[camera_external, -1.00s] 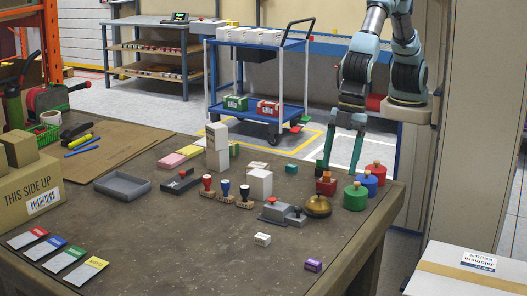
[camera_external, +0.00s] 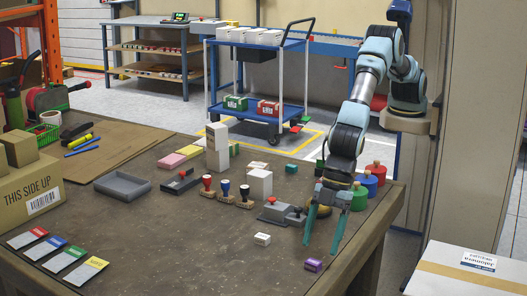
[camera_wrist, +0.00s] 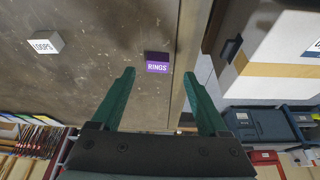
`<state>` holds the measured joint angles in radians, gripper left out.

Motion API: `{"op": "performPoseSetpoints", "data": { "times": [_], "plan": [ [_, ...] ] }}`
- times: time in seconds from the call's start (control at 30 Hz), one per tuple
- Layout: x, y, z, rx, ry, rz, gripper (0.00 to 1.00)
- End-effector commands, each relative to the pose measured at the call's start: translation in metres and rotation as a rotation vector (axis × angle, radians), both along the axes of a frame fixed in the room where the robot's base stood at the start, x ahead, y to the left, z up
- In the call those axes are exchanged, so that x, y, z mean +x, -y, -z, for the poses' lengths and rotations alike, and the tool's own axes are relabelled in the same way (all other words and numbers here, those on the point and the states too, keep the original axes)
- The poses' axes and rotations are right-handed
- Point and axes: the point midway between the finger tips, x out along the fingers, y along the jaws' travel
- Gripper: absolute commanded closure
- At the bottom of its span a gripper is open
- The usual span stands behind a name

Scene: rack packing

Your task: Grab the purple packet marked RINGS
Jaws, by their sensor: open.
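The purple packet (camera_external: 313,265) lies on the table near its front right edge in the external view. In the wrist view the purple packet (camera_wrist: 157,63) shows the white word RINGS and lies ahead of and between the spread fingers. My gripper (camera_external: 321,244) is open and empty, with its teal fingers above the table, a little behind the packet and apart from it. The open fingers also show in the wrist view (camera_wrist: 160,75). A white packet marked LOOPS (camera_wrist: 46,42) lies to the left of the purple one; the white packet (camera_external: 262,239) also shows in the external view.
A grey fixture (camera_external: 275,212) stands left of my gripper. Three stamps, white blocks and a grey tray (camera_external: 122,186) stand further left. A carton (camera_external: 470,272) stands beyond the table's right edge.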

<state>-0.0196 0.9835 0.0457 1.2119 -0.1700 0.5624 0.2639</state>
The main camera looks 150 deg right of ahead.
Motion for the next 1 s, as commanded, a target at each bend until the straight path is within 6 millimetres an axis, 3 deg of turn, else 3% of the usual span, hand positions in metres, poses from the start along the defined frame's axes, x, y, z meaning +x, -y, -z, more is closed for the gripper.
{"op": "performPoseSetpoints", "data": {
  "times": [0.3,0.63,1.0],
  "plan": [
    [0.017,0.005,0.034,0.000,-0.002,0.000,0.22],
    [0.019,0.006,0.039,0.000,-0.001,0.000,0.24],
    [0.019,0.006,0.039,0.000,-0.001,0.000,0.65]
  ]
}}
